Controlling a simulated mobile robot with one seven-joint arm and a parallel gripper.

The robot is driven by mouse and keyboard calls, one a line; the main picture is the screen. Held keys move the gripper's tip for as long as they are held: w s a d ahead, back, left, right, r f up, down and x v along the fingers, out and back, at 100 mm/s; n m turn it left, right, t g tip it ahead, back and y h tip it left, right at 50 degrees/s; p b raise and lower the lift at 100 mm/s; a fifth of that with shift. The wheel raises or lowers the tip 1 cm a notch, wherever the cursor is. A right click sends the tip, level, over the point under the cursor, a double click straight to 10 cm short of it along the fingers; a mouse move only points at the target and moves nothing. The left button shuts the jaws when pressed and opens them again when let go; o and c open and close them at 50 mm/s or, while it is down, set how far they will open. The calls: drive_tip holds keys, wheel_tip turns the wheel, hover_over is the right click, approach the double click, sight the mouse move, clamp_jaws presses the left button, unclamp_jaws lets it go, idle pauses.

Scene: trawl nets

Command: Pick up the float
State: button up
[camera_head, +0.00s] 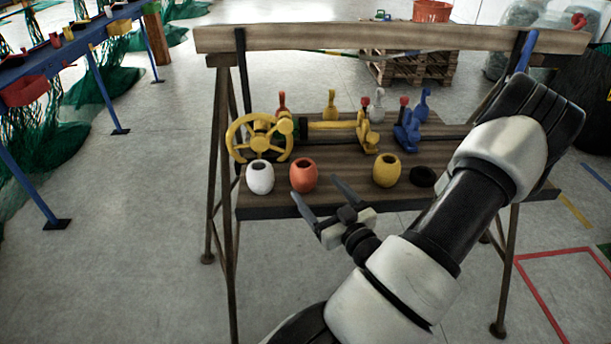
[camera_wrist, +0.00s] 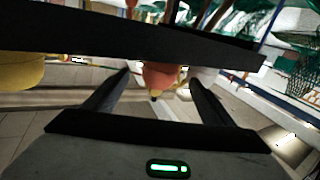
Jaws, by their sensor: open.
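Three barrel-shaped floats with dark holes in the top stand along the front of the bench shelf: a white float (camera_head: 260,177), an orange float (camera_head: 303,175) and a yellow float (camera_head: 386,170). The picture does not tell which one the task means. My gripper (camera_head: 313,186) is open and empty, in front of the shelf edge, between the orange and yellow floats and closer to the orange. In the wrist view, which looks upside down, the orange float (camera_wrist: 160,76) shows beyond and between the fingertips (camera_wrist: 159,72). The yellow float (camera_wrist: 22,70) is at the left edge.
A low black round piece (camera_head: 423,177) lies right of the yellow float. Behind stand a yellow handwheel (camera_head: 240,141) and several coloured fittings. A wooden beam (camera_head: 390,39) spans above the shelf. A blue table (camera_head: 75,45) with green nets stands at left.

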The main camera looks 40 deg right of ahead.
sight(311, 181)
drive_tip(key=x, duration=0.7)
drive_tip(key=shift+f+b, duration=0.1)
drive_tip(key=shift+b, duration=0.25)
drive_tip(key=shift+f+b+x, duration=0.15)
drive_tip(key=shift+b+x, duration=0.15)
drive_tip(key=shift+x, duration=1.05)
drive_tip(key=shift+f+b+x, duration=0.1)
drive_tip(key=shift+b+x, duration=0.2)
drive_tip(key=shift+x, duration=1.1)
drive_tip(key=shift+c, duration=0.3)
drive_tip(key=c, duration=1.1)
